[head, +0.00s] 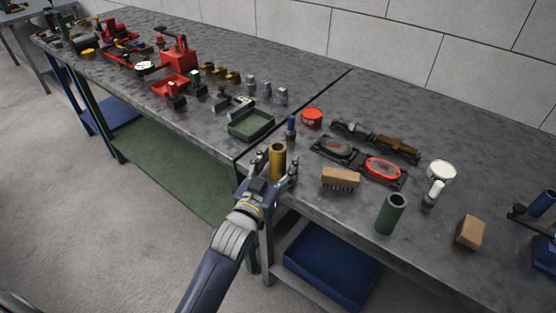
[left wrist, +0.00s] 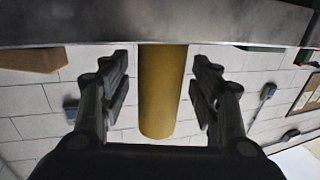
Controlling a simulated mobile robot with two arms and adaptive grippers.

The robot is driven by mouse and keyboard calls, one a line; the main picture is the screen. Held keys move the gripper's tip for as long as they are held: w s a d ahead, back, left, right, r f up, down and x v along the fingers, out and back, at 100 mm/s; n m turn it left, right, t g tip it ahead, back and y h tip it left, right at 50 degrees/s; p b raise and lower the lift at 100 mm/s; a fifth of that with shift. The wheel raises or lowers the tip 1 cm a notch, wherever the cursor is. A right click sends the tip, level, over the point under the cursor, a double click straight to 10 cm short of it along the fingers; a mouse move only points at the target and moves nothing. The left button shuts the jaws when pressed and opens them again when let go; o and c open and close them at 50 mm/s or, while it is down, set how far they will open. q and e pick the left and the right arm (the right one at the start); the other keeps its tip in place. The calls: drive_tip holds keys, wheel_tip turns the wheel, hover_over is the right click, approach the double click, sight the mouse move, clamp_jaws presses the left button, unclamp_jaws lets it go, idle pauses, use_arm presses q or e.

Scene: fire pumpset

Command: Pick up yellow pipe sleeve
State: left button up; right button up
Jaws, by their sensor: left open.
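The yellow pipe sleeve (head: 278,161) stands upright near the front edge of the grey table in the head view. My left gripper (head: 274,166) is open, with one finger to each side of the sleeve. The left wrist view shows the sleeve (left wrist: 162,90) between the two spread fingers (left wrist: 162,92), with a visible gap on both sides. The picture there is upside down, with the table edge (left wrist: 100,28) across the top. My right gripper is not in view.
A wooden brush (head: 341,178) and a green cylinder (head: 391,213) stand to the right of the sleeve. A small blue item (head: 291,126) and a red round item (head: 312,117) are behind it. A green tray (head: 250,124) lies to the left. A blue bin (head: 332,268) is on the lower shelf.

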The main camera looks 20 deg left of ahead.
sight(274, 156)
use_arm(q)
clamp_jaws()
drive_tip(key=shift+r, duration=0.1)
drive_tip(key=shift+r, duration=0.15)
drive_tip(key=shift+r, duration=0.25)
wheel_tip(274, 156, up, 3)
drive_tip(key=shift+r, duration=0.1)
drive_tip(key=s+a+f+n+y+p, duration=0.1)
drive_tip(key=s+a+y, duration=0.1)
drive_tip(key=s, duration=1.9)
drive_tip(key=shift+w+a+r+m+h+b, duration=0.15)
drive_tip(key=shift+w+r+h+b, duration=0.25)
drive_tip(key=shift+w, duration=0.45)
drive_tip(key=shift+w+d+r+m+h+b, duration=0.1)
drive_tip(key=shift+w+r+m+h+b, duration=0.2)
drive_tip(key=shift+w, duration=0.6)
drive_tip(key=shift+w+a+r+m+h+b, duration=0.1)
drive_tip(key=shift+w+r+h+b, duration=0.3)
drive_tip(key=shift+w, duration=0.45)
